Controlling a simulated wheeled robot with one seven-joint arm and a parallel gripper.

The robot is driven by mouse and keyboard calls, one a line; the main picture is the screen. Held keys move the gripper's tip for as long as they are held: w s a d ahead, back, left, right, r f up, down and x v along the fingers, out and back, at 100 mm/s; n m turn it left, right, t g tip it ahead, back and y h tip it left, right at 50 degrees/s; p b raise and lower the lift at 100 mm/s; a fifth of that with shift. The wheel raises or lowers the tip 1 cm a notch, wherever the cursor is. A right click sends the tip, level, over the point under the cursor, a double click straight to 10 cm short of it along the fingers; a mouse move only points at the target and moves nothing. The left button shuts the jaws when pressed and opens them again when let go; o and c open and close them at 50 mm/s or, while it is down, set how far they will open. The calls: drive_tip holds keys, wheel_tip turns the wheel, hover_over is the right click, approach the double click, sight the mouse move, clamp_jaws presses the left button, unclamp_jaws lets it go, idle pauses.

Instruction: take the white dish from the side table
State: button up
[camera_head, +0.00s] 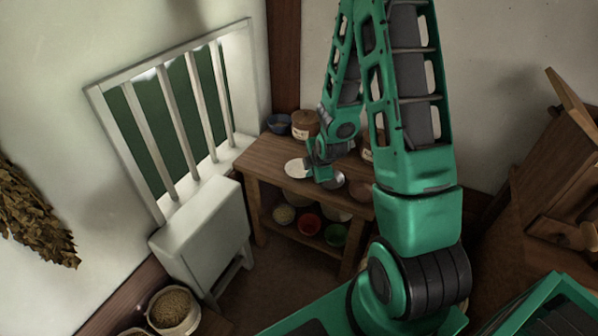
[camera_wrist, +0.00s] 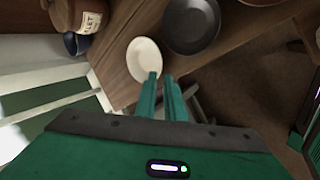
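The white dish (camera_head: 297,168) is at the left front of the wooden side table (camera_head: 262,161). It shows as a pale oval in the wrist view (camera_wrist: 143,55). My gripper (camera_head: 316,174) is at the dish's right edge, pointing down. In the wrist view its two green fingers (camera_wrist: 160,75) are close together with a narrow gap. One fingertip overlaps the inside of the dish and the other is just outside, so they appear shut on its rim. The exact contact is small and hard to see. I cannot tell whether the dish is off the tabletop.
A dark plate (camera_wrist: 191,25) lies close beside the dish. A brown labelled jar (camera_head: 305,124) and a blue bowl (camera_head: 279,124) stand at the table's back. A barred window (camera_head: 176,125) is left.

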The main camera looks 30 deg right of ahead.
sight(304, 183)
drive_tip(key=shift+x, duration=4.35)
drive_tip(key=shift+r, duration=0.1)
drive_tip(key=shift+c, duration=0.3)
drive_tip(key=shift+w, duration=0.1)
clamp_jaws()
drive_tip(key=shift+r, duration=0.15)
